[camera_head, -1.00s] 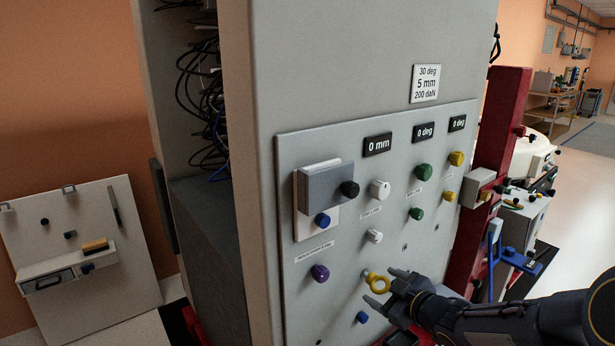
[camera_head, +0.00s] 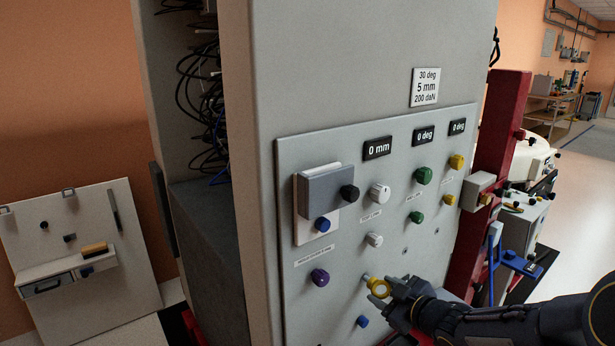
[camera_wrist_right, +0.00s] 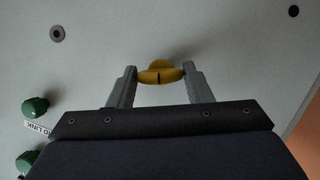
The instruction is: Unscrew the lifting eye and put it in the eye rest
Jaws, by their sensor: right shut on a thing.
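The lifting eye is a yellow ring on a short shank (camera_head: 376,286), low on the grey panel of the cabinet. My right gripper (camera_head: 379,294) reaches it from the right and is shut on the ring. In the right wrist view the yellow eye (camera_wrist_right: 160,73) sits between the two grey fingers, close against the panel face. Whether its thread is still in the panel cannot be told. My left gripper is not in view. I cannot pick out the eye rest with certainty.
The panel (camera_head: 290,250) carries a purple knob (camera_head: 320,277), a blue knob (camera_head: 362,321), white, green and yellow knobs, and a grey block (camera_head: 328,186). A red post (camera_head: 497,130) stands right of the cabinet. A white board with a shelf (camera_head: 50,262) leans at left.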

